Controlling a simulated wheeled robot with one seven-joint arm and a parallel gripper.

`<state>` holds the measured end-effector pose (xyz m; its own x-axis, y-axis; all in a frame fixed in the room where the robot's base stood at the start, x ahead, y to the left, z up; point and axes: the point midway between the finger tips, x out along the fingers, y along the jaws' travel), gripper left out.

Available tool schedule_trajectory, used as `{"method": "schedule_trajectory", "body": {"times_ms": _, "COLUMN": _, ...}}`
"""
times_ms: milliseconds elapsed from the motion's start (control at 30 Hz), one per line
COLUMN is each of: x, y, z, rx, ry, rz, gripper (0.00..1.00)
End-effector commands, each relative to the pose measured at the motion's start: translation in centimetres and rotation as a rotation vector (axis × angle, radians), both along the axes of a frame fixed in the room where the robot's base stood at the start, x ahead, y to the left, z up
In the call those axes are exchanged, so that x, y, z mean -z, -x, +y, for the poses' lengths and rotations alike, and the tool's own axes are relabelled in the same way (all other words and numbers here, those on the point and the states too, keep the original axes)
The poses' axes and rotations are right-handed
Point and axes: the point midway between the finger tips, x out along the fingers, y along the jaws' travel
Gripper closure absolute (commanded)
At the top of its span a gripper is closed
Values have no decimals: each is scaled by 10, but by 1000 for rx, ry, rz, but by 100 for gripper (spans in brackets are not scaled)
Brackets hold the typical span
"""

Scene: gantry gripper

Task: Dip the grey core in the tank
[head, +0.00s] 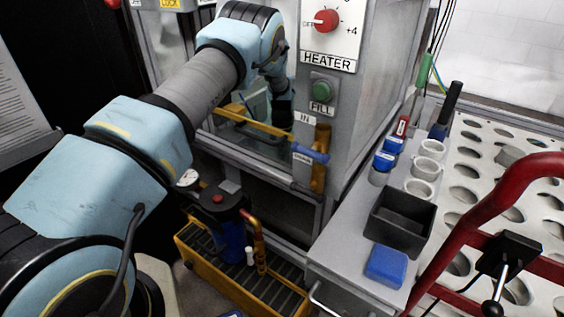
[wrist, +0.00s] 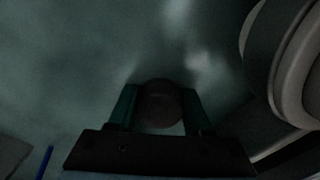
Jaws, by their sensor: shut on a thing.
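The tank (head: 258,105) is the glass-fronted box behind the yellow rail, with a pale teal inside. My arm reaches into it from the left, and its wrist end is partly hidden by the heater panel. In the wrist view, my gripper (wrist: 160,104) has two green fingers shut on a dark round thing, the grey core (wrist: 160,95), seen end-on. Murky teal fills the view around it. I cannot tell how deep the core is or whether it touches the liquid. In the head view the core is not distinguishable.
The heater panel (head: 331,30) and fill button (head: 322,90) stand right of the opening. A yellow rail (head: 255,127) crosses the tank front. At right are a black bin (head: 398,225), a blue box (head: 387,266) and a red tubular frame (head: 468,225). A large rounded part (wrist: 290,60) is close at right.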

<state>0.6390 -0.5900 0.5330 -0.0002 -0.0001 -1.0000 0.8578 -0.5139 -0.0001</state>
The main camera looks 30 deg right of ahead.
Motion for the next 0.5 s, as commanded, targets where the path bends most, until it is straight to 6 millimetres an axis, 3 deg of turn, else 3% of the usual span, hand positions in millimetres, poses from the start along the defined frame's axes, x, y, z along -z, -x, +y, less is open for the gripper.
{"method": "schedule_trajectory", "body": {"times_ms": 500, "x": -53, "y": -1, "z": 0, "rx": -1, "ry": 1, "rz": -2, "gripper": 99}}
